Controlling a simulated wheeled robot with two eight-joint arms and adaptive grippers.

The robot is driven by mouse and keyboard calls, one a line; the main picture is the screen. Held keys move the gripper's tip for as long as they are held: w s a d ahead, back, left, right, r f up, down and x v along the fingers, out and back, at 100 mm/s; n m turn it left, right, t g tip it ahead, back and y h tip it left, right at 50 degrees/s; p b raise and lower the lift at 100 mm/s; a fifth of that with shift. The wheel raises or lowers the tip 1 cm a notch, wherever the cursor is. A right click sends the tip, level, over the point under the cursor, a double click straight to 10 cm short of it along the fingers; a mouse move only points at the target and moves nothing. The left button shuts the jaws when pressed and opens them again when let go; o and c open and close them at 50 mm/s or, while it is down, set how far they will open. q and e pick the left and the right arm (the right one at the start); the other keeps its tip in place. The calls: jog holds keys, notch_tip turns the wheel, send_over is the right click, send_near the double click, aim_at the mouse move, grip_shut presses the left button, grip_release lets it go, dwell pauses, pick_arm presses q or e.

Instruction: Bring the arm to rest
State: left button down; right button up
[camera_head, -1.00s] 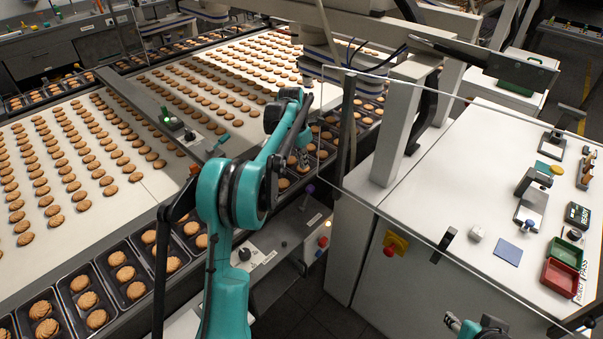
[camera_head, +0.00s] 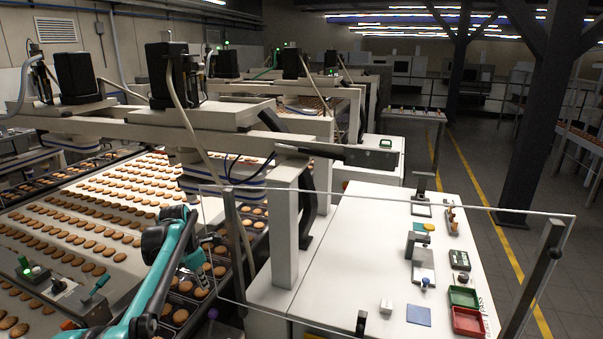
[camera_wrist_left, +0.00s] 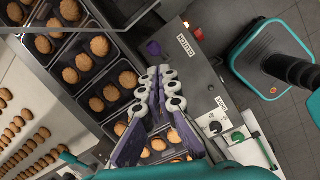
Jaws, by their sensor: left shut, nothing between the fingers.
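My left arm (camera_head: 158,284) is teal and reaches in from the bottom left of the head view, bent over the trays at the conveyor's edge. Its gripper (camera_head: 207,246) is small and partly hidden there behind the arm. In the left wrist view the fingers of the left gripper (camera_wrist_left: 160,76) lie close together, shut and empty, above the dark trays (camera_wrist_left: 72,103) of biscuits. My right gripper is not in view.
A clear panel (camera_head: 400,203) stands between the arm and a white bench (camera_head: 355,235). The bench holds a green bin (camera_head: 463,297), a red bin (camera_head: 468,321) and a blue pad (camera_head: 419,315). A grey control panel (camera_wrist_left: 185,62) lies beside the trays in the wrist view.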

pick_arm(q)
jog(key=s+d+r+m+t+b, duration=0.1)
jog(key=s+d+m+b, duration=0.1)
jog(key=s+d+m, duration=0.45)
jog(key=s+d+r+m+t+b, duration=0.1)
jog(key=s+d+m, duration=0.2)
jog(key=s+m, duration=0.5)
jog(key=s+d+f+m+t+b, duration=0.1)
jog(key=s+d+f+m+b, duration=0.1)
jog(key=s+f+m, duration=0.3)
jog(key=s+d+f+m+t+b, duration=0.1)
jog(key=s+d+f+m, duration=0.2)
jog(key=s, duration=0.9)
notch_tip(320, 180, down, 3)
jog(key=m, duration=0.5)
jog(key=shift+s+t+y+b, duration=0.3)
jog(key=shift+s+t+b, duration=0.05)
jog(key=shift+t+b, duration=0.05)
